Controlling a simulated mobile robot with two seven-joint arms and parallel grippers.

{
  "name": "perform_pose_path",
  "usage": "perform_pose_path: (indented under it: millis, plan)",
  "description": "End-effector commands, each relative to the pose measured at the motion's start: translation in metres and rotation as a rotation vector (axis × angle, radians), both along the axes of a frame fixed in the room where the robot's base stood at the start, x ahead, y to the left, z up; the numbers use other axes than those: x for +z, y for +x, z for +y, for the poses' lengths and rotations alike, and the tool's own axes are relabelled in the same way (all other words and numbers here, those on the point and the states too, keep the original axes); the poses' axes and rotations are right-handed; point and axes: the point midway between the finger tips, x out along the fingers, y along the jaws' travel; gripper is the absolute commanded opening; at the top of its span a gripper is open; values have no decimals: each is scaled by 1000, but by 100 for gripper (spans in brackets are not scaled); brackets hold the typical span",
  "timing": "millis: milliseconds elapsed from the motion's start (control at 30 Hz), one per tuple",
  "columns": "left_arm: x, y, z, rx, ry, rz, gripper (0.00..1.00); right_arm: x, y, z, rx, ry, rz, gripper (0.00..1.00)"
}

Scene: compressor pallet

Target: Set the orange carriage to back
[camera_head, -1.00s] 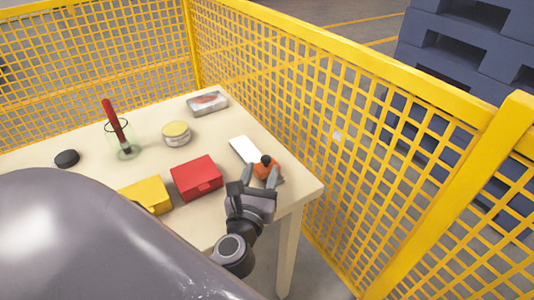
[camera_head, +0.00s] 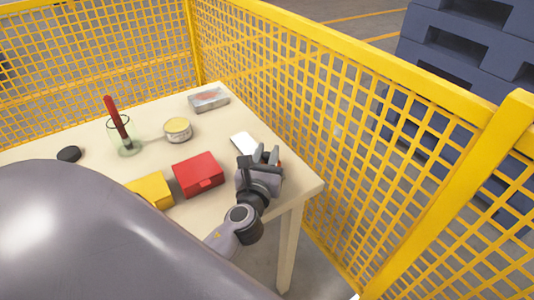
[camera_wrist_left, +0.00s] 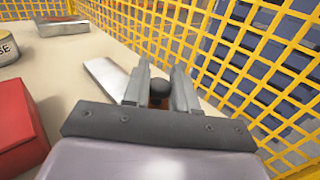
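The orange carriage (camera_head: 280,165) sits on a pale flat rail (camera_head: 243,143) near the table's right edge. In the head view my left gripper (camera_head: 266,154) covers it, leaving only a sliver of orange. The rail's bare end (camera_wrist_left: 104,75) extends beyond the fingers, up and left. My right gripper is not in view.
On the table (camera_head: 165,121) stand a red box (camera_head: 198,175), a yellow box (camera_head: 151,190), a tin (camera_head: 177,130), a glass (camera_head: 124,137) with a red-handled tool, a black disc (camera_head: 69,154) and a clear-lidded tray (camera_head: 208,100). Yellow mesh fencing (camera_head: 330,115) runs close along the right side.

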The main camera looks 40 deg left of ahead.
Motion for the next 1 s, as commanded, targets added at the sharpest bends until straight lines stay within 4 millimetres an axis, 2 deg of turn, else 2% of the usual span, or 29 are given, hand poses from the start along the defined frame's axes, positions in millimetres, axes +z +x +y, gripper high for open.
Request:
perform_pose_path:
  millis: [167, 400, 667, 700, 733, 767, 1000]
  plan:
    - [1, 3, 7, 0, 2, 1, 0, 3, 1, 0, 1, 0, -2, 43]
    - [1, 16, 40, 0, 3, 1, 0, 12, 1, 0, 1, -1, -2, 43]
    - [0, 17, 42, 1, -1, 1, 0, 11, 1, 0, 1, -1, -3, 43]
    - [0, 17, 42, 1, -1, 1, 33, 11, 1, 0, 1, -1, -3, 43]
    - [0, 17, 42, 1, -1, 1, 43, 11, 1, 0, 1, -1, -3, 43]
    - [0, 17, 42, 1, -1, 1, 47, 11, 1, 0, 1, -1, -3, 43]
    - [0, 17, 41, 0, -1, 0, 47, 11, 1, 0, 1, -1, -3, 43]
